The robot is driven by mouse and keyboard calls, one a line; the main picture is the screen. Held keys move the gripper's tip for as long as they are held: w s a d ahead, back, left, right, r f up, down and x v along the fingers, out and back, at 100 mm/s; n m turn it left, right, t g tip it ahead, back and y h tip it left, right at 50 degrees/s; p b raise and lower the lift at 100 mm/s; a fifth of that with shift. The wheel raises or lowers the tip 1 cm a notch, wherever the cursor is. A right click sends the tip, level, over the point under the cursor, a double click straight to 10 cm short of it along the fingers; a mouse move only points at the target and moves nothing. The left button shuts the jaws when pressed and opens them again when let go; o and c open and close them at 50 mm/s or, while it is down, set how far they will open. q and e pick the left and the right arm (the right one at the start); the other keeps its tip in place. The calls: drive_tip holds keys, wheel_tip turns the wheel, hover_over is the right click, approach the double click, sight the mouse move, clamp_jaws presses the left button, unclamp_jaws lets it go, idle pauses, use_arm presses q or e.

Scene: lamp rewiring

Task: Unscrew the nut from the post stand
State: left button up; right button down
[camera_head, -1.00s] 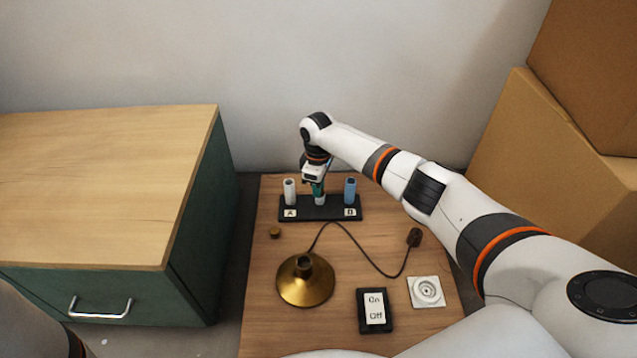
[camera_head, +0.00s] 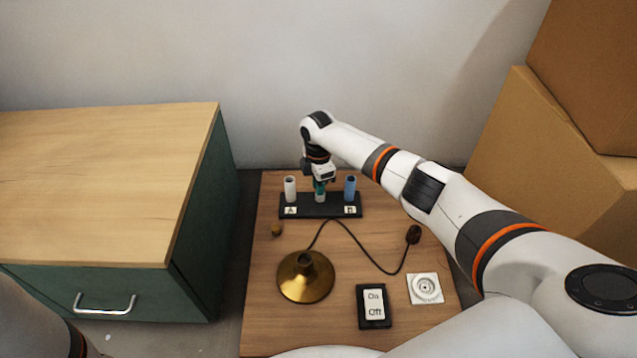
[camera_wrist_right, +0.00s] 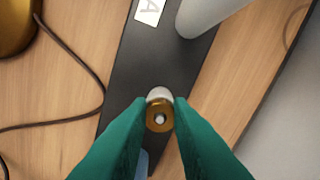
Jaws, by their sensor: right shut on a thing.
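The black post stand (camera_head: 335,211) lies at the back of the wooden table, with a white post (camera_head: 290,188) at A, a blue post (camera_head: 350,188) at B and a short pale post (camera_head: 320,197) between them. My right gripper (camera_head: 320,190) points down over the short middle post. In the right wrist view, its teal fingertips (camera_wrist_right: 159,112) are shut on the brass-coloured nut (camera_wrist_right: 159,124), which has a pale core in its hole. The pale post top shows just behind the nut; the fingers hide the nut's sides. My left gripper is out of view.
A brass lamp base (camera_head: 306,277) stands in front of the stand, with a cord running to a dark plug (camera_head: 413,234). A small brass piece (camera_head: 276,230), an On/Off switch (camera_head: 374,306) and a socket plate (camera_head: 425,288) lie nearby. A green cabinet (camera_head: 195,200) is left; cardboard boxes (camera_head: 560,150) are right.

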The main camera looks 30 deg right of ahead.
drive_tip(key=n, duration=0.3)
drive_tip(key=shift+s+n, duration=0.15)
drive_tip(key=shift+n, duration=0.15)
drive_tip(key=n, duration=0.4)
drive_tip(key=shift+s, duration=0.1)
drive_tip(key=shift+n, duration=0.4)
drive_tip(key=n, duration=0.4)
drive_tip(key=shift+d, duration=0.15)
drive_tip(key=n, duration=0.3)
drive_tip(key=shift+s+n, duration=0.1)
drive_tip(key=shift+n, duration=0.2)
